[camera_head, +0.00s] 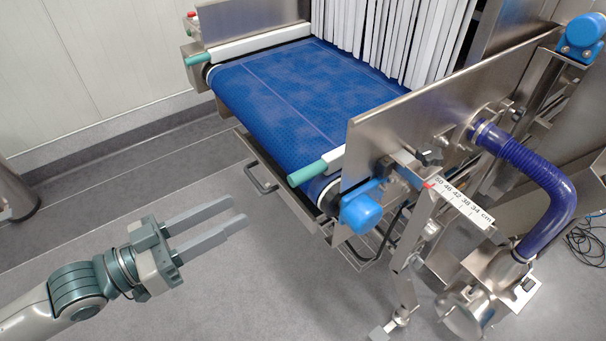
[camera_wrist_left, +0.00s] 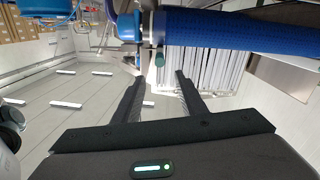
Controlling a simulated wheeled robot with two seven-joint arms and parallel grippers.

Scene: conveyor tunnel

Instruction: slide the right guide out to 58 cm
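The right guide (camera_head: 405,130) is an upright steel plate along the right side of the blue belt. Its white rail ends in a teal tip (camera_head: 306,175) at the near end. A white cm scale (camera_head: 465,204) beside it carries marks from 50 down to 34, with a red pointer (camera_head: 429,186) near the 50 end. My left gripper (camera_head: 240,212) is open and empty over the floor, left of the belt's near end and apart from the guide. Its two parted fingers also show in the left wrist view (camera_wrist_left: 159,78). My right gripper is not in view.
The blue belt (camera_head: 290,95) runs under white strip curtains (camera_head: 385,35). A wire handle (camera_head: 260,178) and frame stick out below its near end. A blue cap (camera_head: 361,213), black knob (camera_head: 430,157) and blue hose (camera_head: 540,180) surround the guide. Floor at front left is clear.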

